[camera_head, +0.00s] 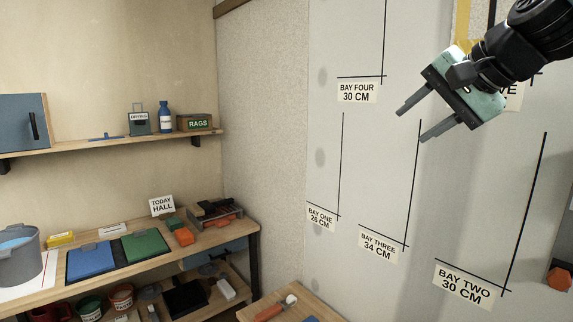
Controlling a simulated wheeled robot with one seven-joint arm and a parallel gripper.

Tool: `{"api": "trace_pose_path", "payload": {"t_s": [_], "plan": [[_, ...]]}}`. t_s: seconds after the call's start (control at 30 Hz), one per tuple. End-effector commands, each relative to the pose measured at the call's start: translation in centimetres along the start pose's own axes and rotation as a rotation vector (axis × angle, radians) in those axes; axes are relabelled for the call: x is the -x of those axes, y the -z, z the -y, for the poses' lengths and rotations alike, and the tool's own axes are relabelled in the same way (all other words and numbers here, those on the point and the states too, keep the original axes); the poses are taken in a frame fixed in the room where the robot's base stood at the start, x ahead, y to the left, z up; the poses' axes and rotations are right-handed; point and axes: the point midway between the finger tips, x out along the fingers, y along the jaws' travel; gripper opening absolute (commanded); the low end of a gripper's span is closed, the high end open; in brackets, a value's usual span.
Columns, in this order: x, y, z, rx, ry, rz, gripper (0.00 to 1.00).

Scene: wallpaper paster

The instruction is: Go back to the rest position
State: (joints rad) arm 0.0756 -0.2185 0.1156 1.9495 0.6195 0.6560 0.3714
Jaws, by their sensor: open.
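My gripper (412,122) is at the upper right of the head view, on my black arm that comes in from the top right corner. Its two grey fingers point down and to the left. They are apart, with nothing between them. No rest position is marked in view.
A workbench (222,236) at left holds a grey bucket (18,262), a blue pad (91,259) and a green pad (145,246). A shelf (100,144) hangs above it. A smaller table (262,301) with an orange-handled tool (270,312) stands at bottom centre.

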Motion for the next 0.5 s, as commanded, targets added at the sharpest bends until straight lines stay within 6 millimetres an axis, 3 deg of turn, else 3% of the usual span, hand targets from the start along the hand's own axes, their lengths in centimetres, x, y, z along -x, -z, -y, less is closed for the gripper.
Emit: {"api": "trace_pose_path", "payload": {"t_s": [0.03, 0.2, 0.4, 0.5], "plan": [[-1.9, -3.3, -1.2, 0.076, -0.045, 0.071, 0.43], [-5.8, -13.9, -6.5, 0.376, -0.183, 0.296, 0.43], [-6.2, -25.3, -14.8, 0.79, -0.311, 0.575, 0.43], [-5.3, -29.1, -18.8, 0.979, -0.352, 0.695, 0.43]]}}
